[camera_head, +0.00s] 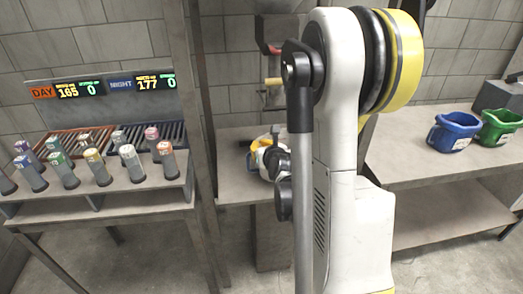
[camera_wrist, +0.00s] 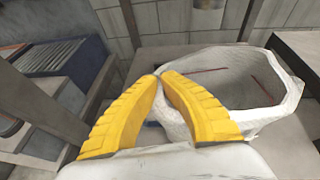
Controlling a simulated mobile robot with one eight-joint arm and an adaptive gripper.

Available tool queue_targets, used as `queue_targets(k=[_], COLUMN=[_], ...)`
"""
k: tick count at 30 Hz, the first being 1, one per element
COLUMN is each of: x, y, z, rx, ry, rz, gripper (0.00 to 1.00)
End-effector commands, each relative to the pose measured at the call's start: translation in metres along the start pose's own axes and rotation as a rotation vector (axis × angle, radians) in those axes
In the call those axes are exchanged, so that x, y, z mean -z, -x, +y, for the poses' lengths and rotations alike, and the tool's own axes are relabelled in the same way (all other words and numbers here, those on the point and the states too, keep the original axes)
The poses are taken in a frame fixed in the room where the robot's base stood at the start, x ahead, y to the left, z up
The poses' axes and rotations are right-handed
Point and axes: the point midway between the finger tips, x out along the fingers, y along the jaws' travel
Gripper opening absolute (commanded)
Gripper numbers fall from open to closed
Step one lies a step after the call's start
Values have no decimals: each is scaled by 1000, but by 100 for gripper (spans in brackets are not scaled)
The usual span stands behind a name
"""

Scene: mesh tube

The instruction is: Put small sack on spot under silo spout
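In the wrist view, the small sack (camera_wrist: 235,75) is white and open at the top, and its inside looks empty apart from thin dark red marks. My gripper (camera_wrist: 160,79) has its two yellow ribbed fingers nearly together at the sack's near left rim, with the rim pinched between the tips. In the head view, the sack and gripper are small and partly hidden behind my arm, over the middle table (camera_head: 238,190). A spout-like fixture (camera_head: 273,83) with red and yellow parts is above them. The spot under it cannot be made out.
A left bench (camera_head: 110,206) holds several coloured cylinders (camera_head: 131,161) below a DAY/NIGHT counter board (camera_head: 105,88). A right table (camera_head: 400,140) holds a blue container (camera_head: 453,132) and a green container (camera_head: 499,127). A metal post (camera_head: 200,120) stands left of the middle table.

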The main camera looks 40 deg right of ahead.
Motion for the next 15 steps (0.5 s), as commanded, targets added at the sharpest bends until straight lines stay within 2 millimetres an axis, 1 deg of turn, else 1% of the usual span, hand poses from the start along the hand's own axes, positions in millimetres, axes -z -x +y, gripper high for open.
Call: queue_targets(k=[1, 15], x=[-3, -25], y=[-6, -64], z=[-1, -10], rx=[0, 0], ry=[0, 0], rz=[0, 0], gripper=[0, 0])
